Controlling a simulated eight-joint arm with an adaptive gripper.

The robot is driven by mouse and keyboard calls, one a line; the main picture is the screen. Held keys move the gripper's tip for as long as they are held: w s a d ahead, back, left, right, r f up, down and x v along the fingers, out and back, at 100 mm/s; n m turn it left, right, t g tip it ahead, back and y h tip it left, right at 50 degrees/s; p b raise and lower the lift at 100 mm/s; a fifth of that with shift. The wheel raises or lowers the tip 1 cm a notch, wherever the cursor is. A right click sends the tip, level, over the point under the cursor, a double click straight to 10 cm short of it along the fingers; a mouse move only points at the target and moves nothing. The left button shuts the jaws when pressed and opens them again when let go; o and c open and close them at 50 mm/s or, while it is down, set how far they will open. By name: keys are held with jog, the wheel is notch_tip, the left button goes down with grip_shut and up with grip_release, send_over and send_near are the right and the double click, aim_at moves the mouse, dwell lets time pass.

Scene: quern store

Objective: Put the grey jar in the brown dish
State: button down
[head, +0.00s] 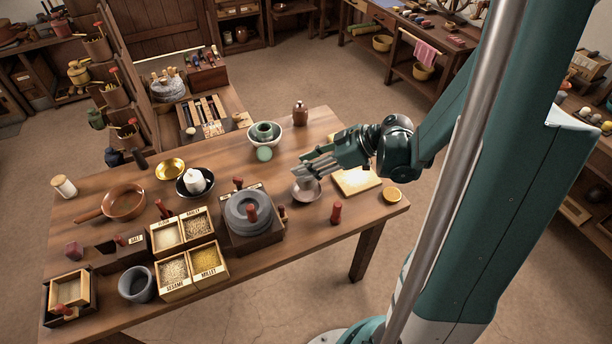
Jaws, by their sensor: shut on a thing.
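My gripper (306,171) is over the right half of the table, shut on a small grey thing (304,182) that looks like the grey jar. The fingers hide much of it. Directly below is a small, shallow brownish dish (307,197), whose near rim and side show. The jar's lower part appears inside the dish's outline. I cannot tell whether it touches the dish's bottom.
A grey stone quern (248,212) stands left of the dish, with a red-handled piece (336,212) to the right. A pale board (357,180) lies under my arm. A bowl (265,134) stands behind. A grey cup (138,284) stands at front left.

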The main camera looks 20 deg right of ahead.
jog(key=shift+f, duration=0.1)
dwell(0.3)
jog(key=shift+f+b, duration=0.7)
jog(key=shift+f, duration=1.35)
jog(key=shift+f, duration=0.1)
jog(key=c, duration=1.6)
grip_release()
jog(key=p+v, duration=0.3)
jog(key=v, duration=0.9)
jog(key=shift+a, duration=0.15)
